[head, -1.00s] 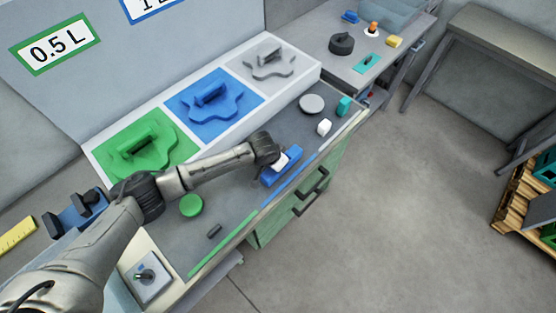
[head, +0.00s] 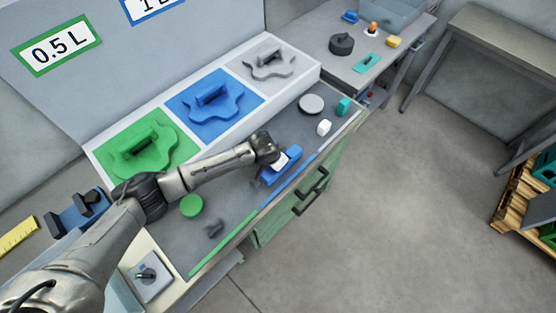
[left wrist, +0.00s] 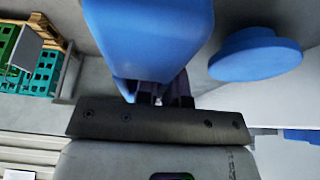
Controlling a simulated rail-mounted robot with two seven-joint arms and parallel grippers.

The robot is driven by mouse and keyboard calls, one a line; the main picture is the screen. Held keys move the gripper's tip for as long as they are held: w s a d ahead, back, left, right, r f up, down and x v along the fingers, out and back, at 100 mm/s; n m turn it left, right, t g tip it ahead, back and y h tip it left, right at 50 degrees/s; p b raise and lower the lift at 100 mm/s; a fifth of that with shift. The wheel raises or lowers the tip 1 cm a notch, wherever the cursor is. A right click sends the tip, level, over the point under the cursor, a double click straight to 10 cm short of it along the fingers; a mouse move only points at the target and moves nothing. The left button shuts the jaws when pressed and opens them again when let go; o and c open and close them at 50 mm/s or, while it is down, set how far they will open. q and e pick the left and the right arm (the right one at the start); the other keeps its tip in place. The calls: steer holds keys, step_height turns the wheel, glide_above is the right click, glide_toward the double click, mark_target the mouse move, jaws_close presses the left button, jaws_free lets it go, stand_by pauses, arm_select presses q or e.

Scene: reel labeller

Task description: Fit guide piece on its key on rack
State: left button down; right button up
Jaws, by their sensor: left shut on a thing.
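My left gripper (head: 268,152) is over the grey bench in the head view, shut on a long blue piece (head: 285,167). In the left wrist view the blue piece (left wrist: 150,38) rises large from between the dark fingers (left wrist: 160,95). The rack holds a green shaped form (head: 150,152), a blue shaped form (head: 213,103) and a grey shaped form (head: 268,65), each with a raised bar. The held piece is in front of the rack, apart from these forms. I cannot tell which of them is the key. My right gripper is not in view.
A green disc (head: 191,205), a dark small block (head: 215,229), a grey disc (head: 311,103), a white block (head: 324,128) and a teal block (head: 343,106) lie on the bench. A blue disc (left wrist: 255,54) is beside the held piece in the wrist view. Open floor lies right.

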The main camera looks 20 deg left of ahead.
arm_select(q)
steer(key=shift+r, duration=0.1)
steer(key=c, duration=1.1)
jaws_free()
steer(key=shift+c, duration=0.2)
steer(key=shift+s+a+r, duration=0.1)
steer(key=shift+r, duration=0.3)
steer(key=p+v, duration=0.1)
steer(key=v, duration=1.2)
steer(key=shift+p, duration=0.35)
